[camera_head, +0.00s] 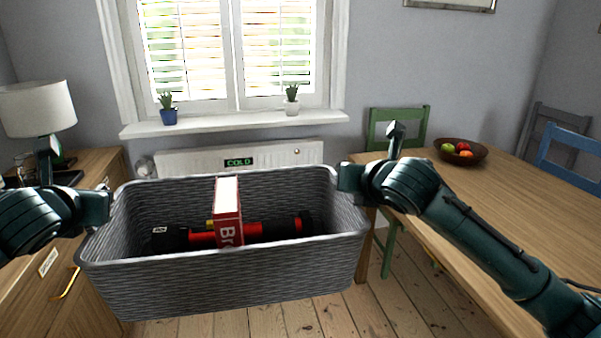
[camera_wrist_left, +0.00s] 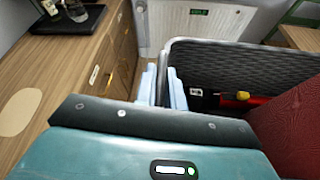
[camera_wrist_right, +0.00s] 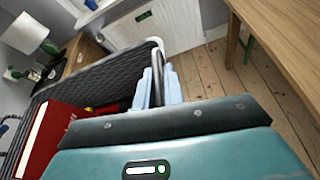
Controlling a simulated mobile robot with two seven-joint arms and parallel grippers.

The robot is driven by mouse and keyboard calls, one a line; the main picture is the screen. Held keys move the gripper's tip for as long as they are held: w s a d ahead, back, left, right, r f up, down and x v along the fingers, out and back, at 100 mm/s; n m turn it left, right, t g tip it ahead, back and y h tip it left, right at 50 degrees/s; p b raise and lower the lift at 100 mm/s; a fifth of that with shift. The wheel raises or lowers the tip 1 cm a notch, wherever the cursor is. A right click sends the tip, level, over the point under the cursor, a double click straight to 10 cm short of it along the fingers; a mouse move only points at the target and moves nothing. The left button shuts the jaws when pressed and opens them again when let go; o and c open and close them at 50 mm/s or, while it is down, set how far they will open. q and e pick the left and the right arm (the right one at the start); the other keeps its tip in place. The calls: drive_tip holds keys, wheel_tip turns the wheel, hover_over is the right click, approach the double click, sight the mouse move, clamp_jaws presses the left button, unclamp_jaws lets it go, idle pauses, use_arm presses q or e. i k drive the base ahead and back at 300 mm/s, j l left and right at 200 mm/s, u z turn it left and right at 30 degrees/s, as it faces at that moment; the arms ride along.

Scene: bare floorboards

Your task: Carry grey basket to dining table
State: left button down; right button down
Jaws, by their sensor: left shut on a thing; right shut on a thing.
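The grey basket (camera_head: 230,286) hangs between my two grippers in the head view, above the floorboards. It holds a red and white box (camera_head: 228,212) standing up and a red and black item (camera_head: 270,230) lying on the bottom. My left gripper (camera_head: 104,204) is shut on the basket's left rim, which also shows in the left wrist view (camera_wrist_left: 164,85). My right gripper (camera_head: 340,180) is shut on the right rim, also seen in the right wrist view (camera_wrist_right: 158,85). The wooden dining table (camera_head: 500,205) stands at the right, beside the basket.
A fruit bowl (camera_head: 461,153) sits on the table's far part; its nearer top looks clear. A green chair (camera_head: 398,125) and a blue chair (camera_head: 570,150) stand at the table. A wooden cabinet (camera_head: 98,165) with a lamp (camera_head: 37,108) is at left. A radiator (camera_head: 240,157) is behind.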

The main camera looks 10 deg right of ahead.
sight(532, 219)
drive_tip(key=i+z, duration=0.45)
drive_tip(key=i, duration=0.15)
drive_tip(key=i+z, duration=0.75)
drive_tip(key=z, duration=0.2)
drive_tip(key=i+z, duration=0.3)
drive_tip(key=i+l+z, duration=0.1)
drive_tip(key=i+z, duration=0.5)
drive_tip(key=z, duration=0.2)
